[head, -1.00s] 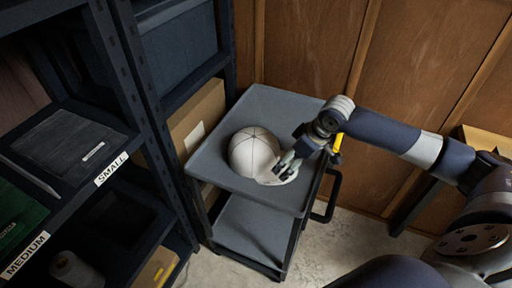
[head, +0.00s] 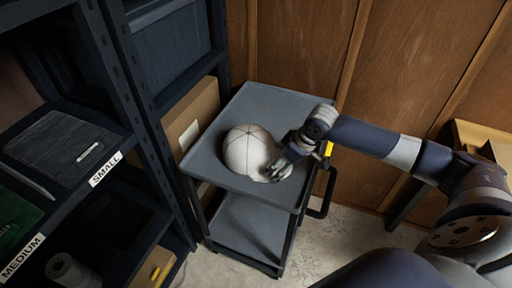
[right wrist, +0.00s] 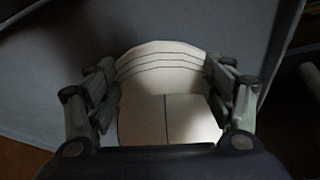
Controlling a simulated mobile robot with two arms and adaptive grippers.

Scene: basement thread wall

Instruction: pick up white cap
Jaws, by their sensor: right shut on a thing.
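The white cap (head: 249,151) sits on the top tray of a grey cart (head: 222,174) in the head view, its brim toward the right. My right gripper (head: 280,170) is at the brim and shut on it. In the right wrist view the brim of the cap (right wrist: 166,62), with its stitched lines, lies between the two fingers of my right gripper (right wrist: 163,92). I cannot tell whether the cap is lifted off the tray. My left gripper is not in view.
A dark shelf rack with SMALL (head: 105,169) and MEDIUM (head: 22,257) labels stands at the left. A cardboard box (head: 190,118) is beside the cart. A wooden wall (head: 300,50) is behind. The tray's back part is clear.

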